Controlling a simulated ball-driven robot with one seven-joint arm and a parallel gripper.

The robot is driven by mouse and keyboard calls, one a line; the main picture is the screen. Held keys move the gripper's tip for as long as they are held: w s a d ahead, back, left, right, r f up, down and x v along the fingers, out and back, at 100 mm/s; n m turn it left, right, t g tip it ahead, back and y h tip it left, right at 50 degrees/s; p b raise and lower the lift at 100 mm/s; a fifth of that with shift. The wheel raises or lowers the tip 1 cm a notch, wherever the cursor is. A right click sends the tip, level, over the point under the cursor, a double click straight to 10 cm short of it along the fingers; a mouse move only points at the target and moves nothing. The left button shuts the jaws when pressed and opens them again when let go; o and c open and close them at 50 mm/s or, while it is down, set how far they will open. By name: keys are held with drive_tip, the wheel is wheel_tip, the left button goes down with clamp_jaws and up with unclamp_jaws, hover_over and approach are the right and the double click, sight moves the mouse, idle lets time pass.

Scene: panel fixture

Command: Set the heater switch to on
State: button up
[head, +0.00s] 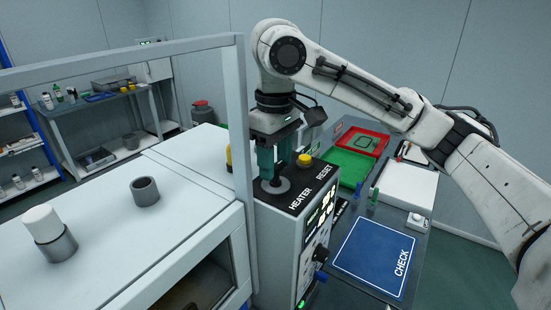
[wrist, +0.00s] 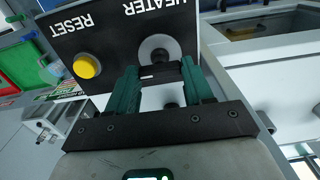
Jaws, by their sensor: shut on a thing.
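The heater switch (head: 271,187) sits on the black top of the control box, beside the HEATER label. Its round grey base also shows in the wrist view (wrist: 160,45). My gripper (head: 274,176) points down over it with its green fingers, shut on the switch's lever. In the wrist view my gripper (wrist: 161,68) has one finger on each side of the dark lever, at the base's edge. The fingers hide most of the lever, and I cannot tell which way it is set.
A yellow reset button (head: 304,160) stands close to the switch on the same panel. A white frame post (head: 240,130) rises just left of my gripper. A blue CHECK mat (head: 375,258), a green tray (head: 349,167) and a red tray (head: 367,140) lie to the right.

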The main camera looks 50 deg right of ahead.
drive_tip(key=o, duration=1)
drive_tip(key=shift+o, duration=0.2)
wheel_tip(320, 180, up, 11)
drive_tip(key=b, duration=0.1)
drive_tip(key=shift+f, duration=0.1)
idle(0.4)
